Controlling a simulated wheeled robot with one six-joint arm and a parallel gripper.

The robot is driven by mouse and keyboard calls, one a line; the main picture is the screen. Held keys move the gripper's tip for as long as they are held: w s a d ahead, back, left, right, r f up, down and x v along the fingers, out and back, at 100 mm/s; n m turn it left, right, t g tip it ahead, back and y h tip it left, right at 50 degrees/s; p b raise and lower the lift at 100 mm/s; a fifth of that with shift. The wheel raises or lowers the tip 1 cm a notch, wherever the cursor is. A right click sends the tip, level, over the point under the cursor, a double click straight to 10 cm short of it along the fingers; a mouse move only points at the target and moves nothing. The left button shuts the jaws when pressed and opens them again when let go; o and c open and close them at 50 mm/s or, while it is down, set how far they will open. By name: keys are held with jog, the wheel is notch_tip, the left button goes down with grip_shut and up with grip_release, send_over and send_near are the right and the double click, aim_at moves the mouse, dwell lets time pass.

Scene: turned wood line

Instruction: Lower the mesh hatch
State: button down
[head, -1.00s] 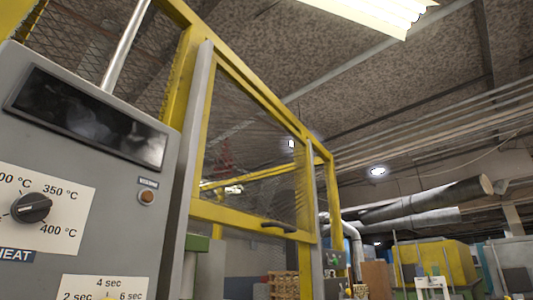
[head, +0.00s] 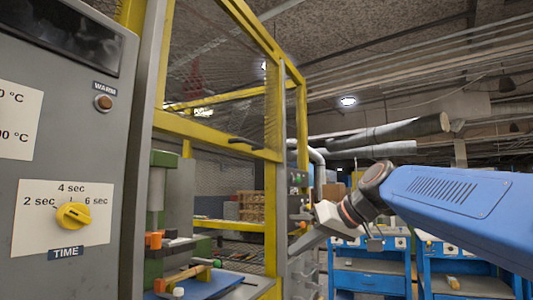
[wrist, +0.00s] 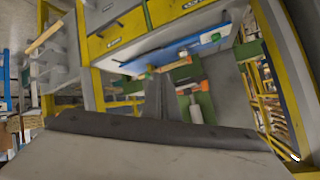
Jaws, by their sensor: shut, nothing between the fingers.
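The mesh hatch (head: 212,132) is a yellow-framed panel of wire mesh in the head view. It is raised, with an open space under its lower bar. A dark handle (head: 246,143) sits on that bar near its right end. My gripper (head: 294,247) is shut and empty. In the head view it is right of the opening, lower than the handle and near the right yellow post; how far apart they are is unclear. In the wrist view the shut fingers (wrist: 154,78) point toward the machine's inside. I cannot make out the hatch handle there.
Under the hatch are green press parts (head: 160,185) and a blue plate (head: 200,285). A grey control panel (head: 65,180) with a yellow knob (head: 73,215) stands at left. Blue workbenches (head: 370,275) stand behind my arm at right.

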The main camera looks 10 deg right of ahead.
jog(key=w+d+r+n+t+y, duration=0.1)
jog(key=w+r+n+y, duration=0.3)
jog(key=r, duration=0.7)
jog(key=w+r+n+t+y, duration=0.1)
jog(key=w+r+y, duration=0.1)
jog(key=w+r, duration=0.65)
jog(key=w+d+r+n+t+y, duration=0.1)
jog(key=w+r+n+y, duration=0.2)
jog(key=r, duration=1.1)
jog(key=w+a+f, duration=0.2)
jog(key=w+a, duration=0.2)
jog(key=a, duration=0.3)
jog(key=shift+w+f, duration=0.4)
jog(key=shift+f, duration=0.15)
notch_tip(320, 180, down, 51)
jog(key=shift+h, duration=0.3)
